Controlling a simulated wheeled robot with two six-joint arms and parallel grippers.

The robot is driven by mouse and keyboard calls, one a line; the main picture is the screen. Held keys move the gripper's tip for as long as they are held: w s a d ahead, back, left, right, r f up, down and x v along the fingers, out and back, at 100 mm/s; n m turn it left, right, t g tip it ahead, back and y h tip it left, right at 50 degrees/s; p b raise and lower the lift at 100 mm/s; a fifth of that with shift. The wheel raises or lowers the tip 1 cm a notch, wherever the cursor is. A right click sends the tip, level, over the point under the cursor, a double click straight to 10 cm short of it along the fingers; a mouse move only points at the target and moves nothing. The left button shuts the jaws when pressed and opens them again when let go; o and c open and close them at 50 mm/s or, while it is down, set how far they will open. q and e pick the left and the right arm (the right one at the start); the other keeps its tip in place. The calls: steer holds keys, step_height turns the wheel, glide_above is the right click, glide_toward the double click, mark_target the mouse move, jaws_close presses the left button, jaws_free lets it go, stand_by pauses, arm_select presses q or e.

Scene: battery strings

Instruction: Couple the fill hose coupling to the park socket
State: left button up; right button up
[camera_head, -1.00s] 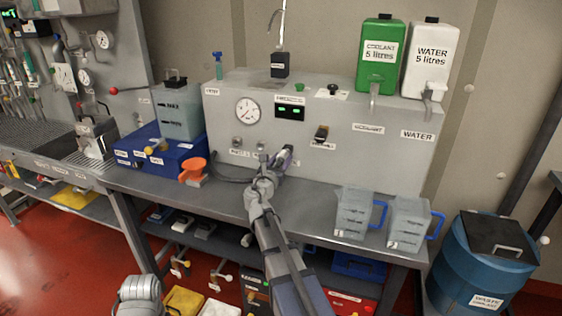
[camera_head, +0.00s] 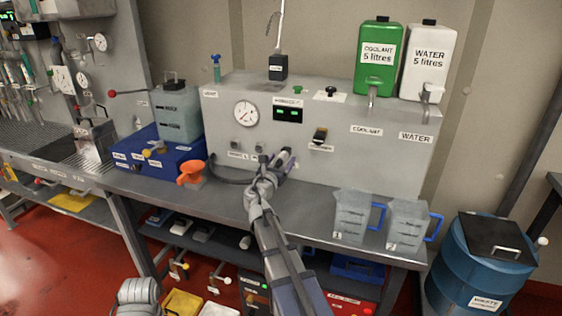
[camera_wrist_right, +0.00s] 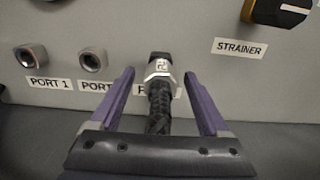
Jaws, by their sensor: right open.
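The fill hose coupling (camera_wrist_right: 158,70), a silver collar with a black end on a black braided hose (camera_wrist_right: 159,108), points at the grey panel in the right wrist view. It hides the socket behind it and most of a label starting with P; how deep it sits I cannot tell. My right gripper (camera_wrist_right: 158,76) is open, its purple fingers on either side of the coupling with gaps to both. In the head view the right gripper (camera_head: 276,164) is low at the panel front, beside the hose (camera_head: 228,179).
Port 1 (camera_wrist_right: 31,56) and another port (camera_wrist_right: 92,60) are left of the coupling. A strainer (camera_head: 320,135) is above right. An orange funnel (camera_head: 190,173) stands left; two jugs (camera_head: 352,218) (camera_head: 407,226) stand right on the bench (camera_head: 300,205).

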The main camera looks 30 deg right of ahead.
steer(key=v, duration=0.7)
steer(key=shift+s+a, duration=0.25)
stand_by(0.4)
